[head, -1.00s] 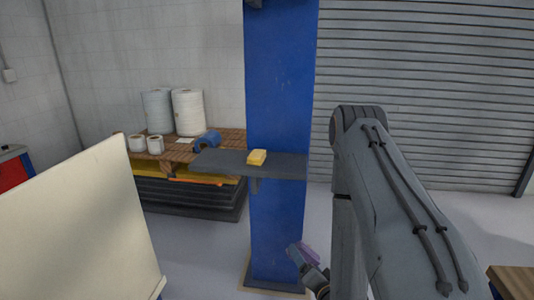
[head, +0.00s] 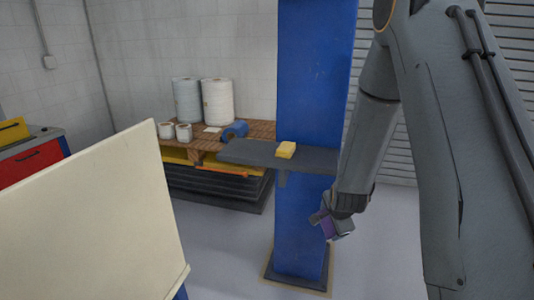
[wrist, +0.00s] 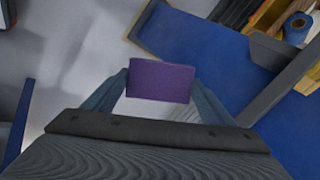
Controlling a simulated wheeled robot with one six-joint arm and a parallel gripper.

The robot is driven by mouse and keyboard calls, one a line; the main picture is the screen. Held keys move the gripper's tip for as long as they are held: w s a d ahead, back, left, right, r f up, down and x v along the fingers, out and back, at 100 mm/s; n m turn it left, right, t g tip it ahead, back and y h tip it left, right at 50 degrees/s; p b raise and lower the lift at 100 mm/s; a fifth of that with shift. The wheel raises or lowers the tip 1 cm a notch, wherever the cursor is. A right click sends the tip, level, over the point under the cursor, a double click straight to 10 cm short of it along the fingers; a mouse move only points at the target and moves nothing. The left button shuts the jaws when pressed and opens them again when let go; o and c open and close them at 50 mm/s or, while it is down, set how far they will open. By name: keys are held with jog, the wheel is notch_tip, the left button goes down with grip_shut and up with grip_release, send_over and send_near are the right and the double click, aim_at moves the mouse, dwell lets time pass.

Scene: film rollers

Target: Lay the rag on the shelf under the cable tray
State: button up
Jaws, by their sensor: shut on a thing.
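The rag (wrist: 160,82) is a small purple folded piece, shut between the two fingers of my gripper (head: 330,226). In the head view the rag (head: 328,228) is partly hidden by the fingers. The shelf (head: 245,154) is a dark grey plate fixed to a blue column (head: 315,80). My gripper is right of the shelf and lower in the picture, apart from it. In the wrist view a dark grey bar that looks like the shelf (wrist: 284,88) crosses the right side. I cannot make out the cable tray in the current views.
A pallet (head: 259,130) with white rolls (head: 217,102) and a blue roll (head: 235,131) stands behind. A cream panel (head: 95,225) fills the lower left.

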aim_at(322, 229)
jog(key=shift+a+r+m+g+y, duration=0.2)
jog(key=shift+a+r+m+g, duration=0.25)
jog(key=shift+a+r, duration=0.25)
jog(key=shift+a+r+m+g+y, duration=0.2)
jog(key=shift+a+r+m+g, duration=0.2)
jog(key=shift+r, duration=0.4)
jog(key=shift+a+r, duration=0.2)
jog(key=shift+r, duration=0.05)
